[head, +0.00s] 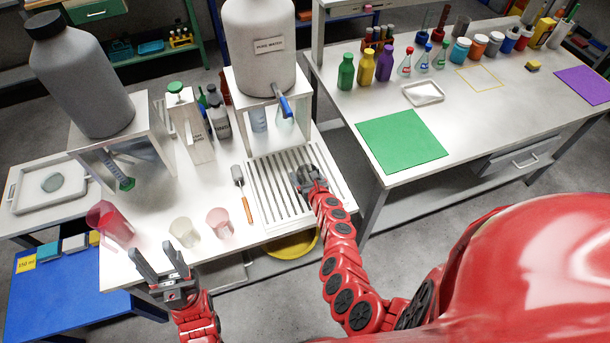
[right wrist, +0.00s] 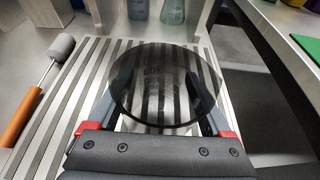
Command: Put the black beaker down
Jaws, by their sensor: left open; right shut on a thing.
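The black beaker (right wrist: 165,82) is dark and see-through, with its round rim facing the camera in the right wrist view. My right gripper (right wrist: 163,100) is shut on it, with one finger on each side. In the head view my right gripper (head: 306,178) is over the right part of the slatted rack (head: 262,196); the beaker there is small and mostly hidden by the gripper. The slats show through and around the beaker. I cannot tell whether its base touches them. My left gripper (head: 158,256) is open and empty at the table's front left edge.
A red beaker (head: 108,222), a clear beaker (head: 184,232) and a pink beaker (head: 219,222) stand near the front edge. The pure water tank (head: 262,45) on its stand is behind the rack.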

